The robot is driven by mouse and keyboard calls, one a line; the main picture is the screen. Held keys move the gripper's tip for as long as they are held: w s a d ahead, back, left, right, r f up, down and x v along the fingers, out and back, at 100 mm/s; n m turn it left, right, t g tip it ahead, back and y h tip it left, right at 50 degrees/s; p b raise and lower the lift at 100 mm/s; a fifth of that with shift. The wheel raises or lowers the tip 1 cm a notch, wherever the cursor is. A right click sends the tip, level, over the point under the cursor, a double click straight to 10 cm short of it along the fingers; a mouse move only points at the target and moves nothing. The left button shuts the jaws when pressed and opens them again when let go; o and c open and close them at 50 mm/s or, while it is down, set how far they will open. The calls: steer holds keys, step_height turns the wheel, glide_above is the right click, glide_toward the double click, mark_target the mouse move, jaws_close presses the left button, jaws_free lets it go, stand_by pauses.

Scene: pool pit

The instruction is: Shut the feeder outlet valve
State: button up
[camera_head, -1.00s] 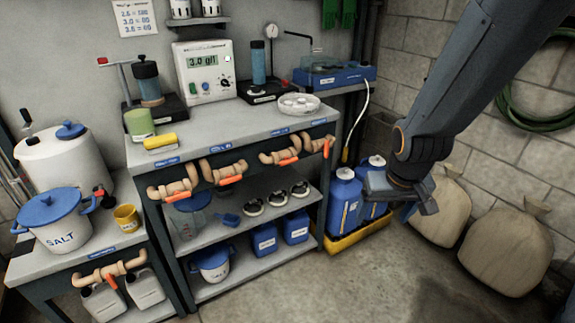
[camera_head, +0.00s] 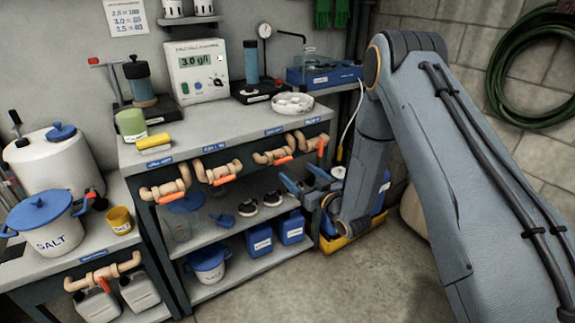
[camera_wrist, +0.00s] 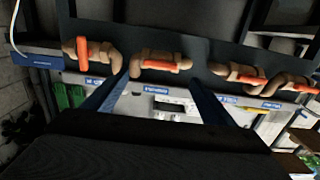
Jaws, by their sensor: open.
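Four tan pipe valves with orange handles run along the front of the main bench, under small blue labels too blurred to read, so I cannot tell which is the feeder outlet. From left they are the first valve (camera_head: 152,193), second (camera_head: 203,172), third (camera_head: 262,157) and fourth (camera_head: 303,138). The first three handles lie along their pipes; the fourth stands crosswise. My gripper (camera_head: 304,178) is open and empty, below and in front of the third and fourth. In the wrist view, an in-line handle (camera_wrist: 160,65) shows between my fingertips (camera_wrist: 161,76), apart from them.
Another orange-handled valve (camera_head: 125,266) is on the lower left bench, beneath the salt bucket (camera_head: 45,222). Blue jugs (camera_head: 259,240) stand on the lower shelf. A yellow tray (camera_head: 333,244) sits on the floor right of the bench. The floor in front is clear.

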mark_target(284, 161)
steer(key=shift+p+x, duration=0.4)
steer(key=shift+x, duration=3.45)
steer(key=shift+a+r, duration=0.1)
steer(key=c, duration=1.1)
steer(key=shift+o, duration=0.2)
